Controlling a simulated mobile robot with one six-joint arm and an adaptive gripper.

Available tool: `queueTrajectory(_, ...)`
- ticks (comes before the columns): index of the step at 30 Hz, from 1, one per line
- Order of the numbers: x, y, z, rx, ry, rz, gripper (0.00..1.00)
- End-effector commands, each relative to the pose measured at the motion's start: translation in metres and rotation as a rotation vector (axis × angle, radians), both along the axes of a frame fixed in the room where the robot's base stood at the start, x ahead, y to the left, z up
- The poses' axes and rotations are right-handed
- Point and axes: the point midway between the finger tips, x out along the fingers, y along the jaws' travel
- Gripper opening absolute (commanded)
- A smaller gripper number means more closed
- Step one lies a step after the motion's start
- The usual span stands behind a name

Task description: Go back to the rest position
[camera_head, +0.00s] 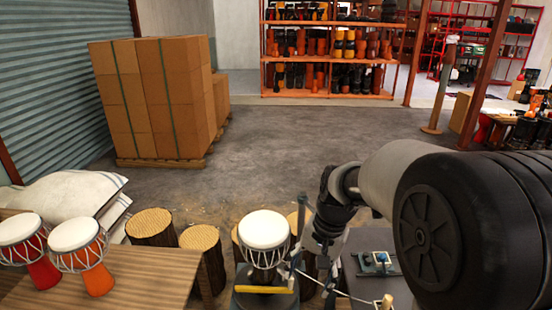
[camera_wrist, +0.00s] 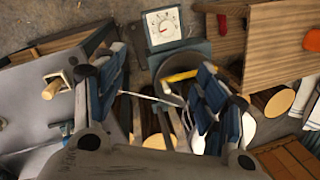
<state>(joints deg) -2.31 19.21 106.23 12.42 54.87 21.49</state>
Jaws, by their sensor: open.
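My gripper (camera_head: 312,258) hangs at the lower middle of the head view, just right of a goblet drum (camera_head: 264,232) with a white head and pale cords. In the wrist view my gripper (camera_wrist: 160,88) shows its blue-padded fingers spread wide, with no drum held between them. The drum stands upright on a dark stand or scale (camera_head: 264,299) with a yellow bar. A dial scale (camera_wrist: 163,26) shows beyond the fingers in the wrist view. The drum's lower part is partly hidden in the head view.
Two red-orange drums (camera_head: 84,258) stand on a wooden table (camera_head: 145,275) at left. Log stumps (camera_head: 150,228) stand behind it. A grey workbench (camera_head: 362,242) with small tools lies below my arm. Stacked boxes (camera_head: 150,100) and a drum shelf (camera_head: 325,58) stand farther back; the floor between is clear.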

Motion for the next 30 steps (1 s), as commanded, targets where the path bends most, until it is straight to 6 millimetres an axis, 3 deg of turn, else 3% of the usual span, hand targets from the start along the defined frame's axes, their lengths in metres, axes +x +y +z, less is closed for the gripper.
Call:
queueTrajectory(1, -0.014, -0.005, 0.021, -0.01, -0.039, 0.028, 0.65)
queueTrajectory(6, -0.067, -0.021, 0.07, -0.06, -0.151, 0.131, 0.65)
queueTrajectory(12, -0.134, -0.039, 0.102, -0.13, -0.275, 0.248, 0.65)
queueTrajectory(18, -0.193, -0.053, 0.108, -0.208, -0.379, 0.348, 0.65)
queueTrajectory(21, -0.212, -0.058, 0.105, -0.238, -0.413, 0.383, 0.65)
queueTrajectory(30, -0.229, -0.063, 0.1, -0.269, -0.441, 0.418, 0.65)
